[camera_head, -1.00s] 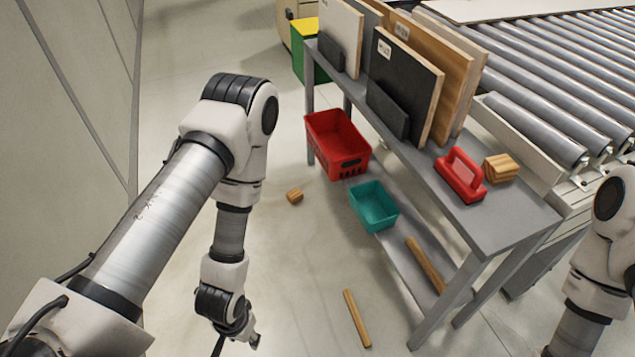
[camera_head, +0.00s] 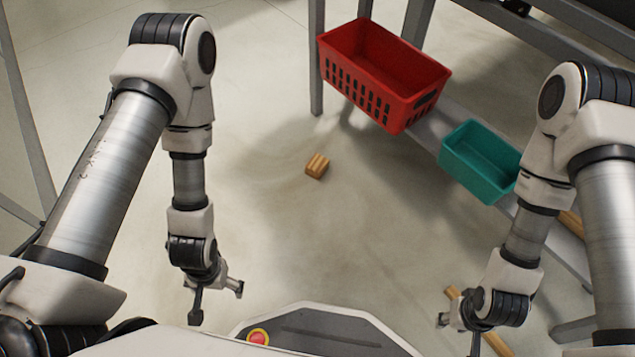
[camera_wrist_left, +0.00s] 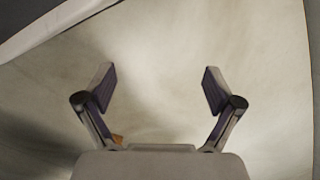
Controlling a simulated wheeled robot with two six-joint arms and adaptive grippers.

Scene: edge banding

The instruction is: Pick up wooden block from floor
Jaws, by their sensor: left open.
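The small striped wooden block (camera_head: 317,166) lies on the bare floor near the middle of the head view. My left gripper (camera_head: 222,292) hangs nearer to me and to the left of the block, apart from it. In the left wrist view this gripper (camera_wrist_left: 158,88) is open and empty, its two fingers spread over pale floor. A small orange-brown patch (camera_wrist_left: 117,138) shows by the base of its left finger, mostly hidden; it may be the block. My right gripper (camera_head: 455,322) hangs at the lower right; its fingers are too unclear to judge.
A red basket (camera_head: 370,98) and a teal bin (camera_head: 468,170) sit on the low shelf (camera_head: 432,142) of a grey table at the right. A wooden strip (camera_head: 497,345) lies on the floor by my right gripper. Floor around the block is clear.

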